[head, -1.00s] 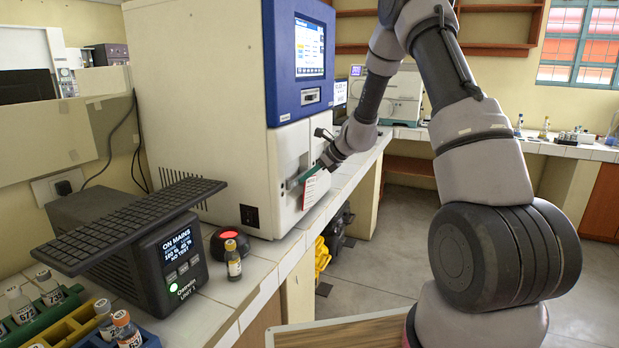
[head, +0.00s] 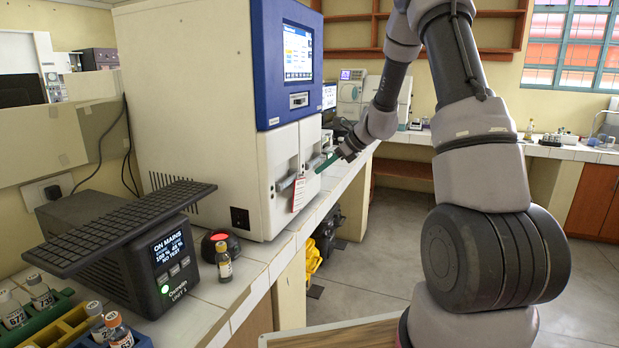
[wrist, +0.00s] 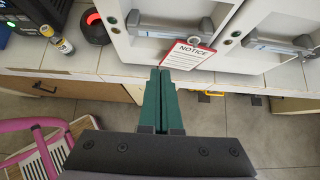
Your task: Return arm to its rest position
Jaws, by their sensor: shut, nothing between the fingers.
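My gripper (head: 328,162) is in front of the white incubator (head: 190,110), near its lower doors and apart from them. In the wrist view my gripper's green fingers (wrist: 160,85) lie together, shut and empty, over the bench's front edge. The lower doors have grey bar handles; one handle (wrist: 168,24) shows above the fingertips. A red-edged notice card (head: 299,193) hangs by a door handle. In the wrist view the notice (wrist: 188,55) is just beyond the fingertips. My arm reaches across from the right, bent at the elbow.
On the bench stand a black control unit (head: 165,262) with a lit display, a black button with a red top (head: 221,243) and a small vial (head: 224,265). Vial racks (head: 60,328) sit at the lower left. The floor at right is clear.

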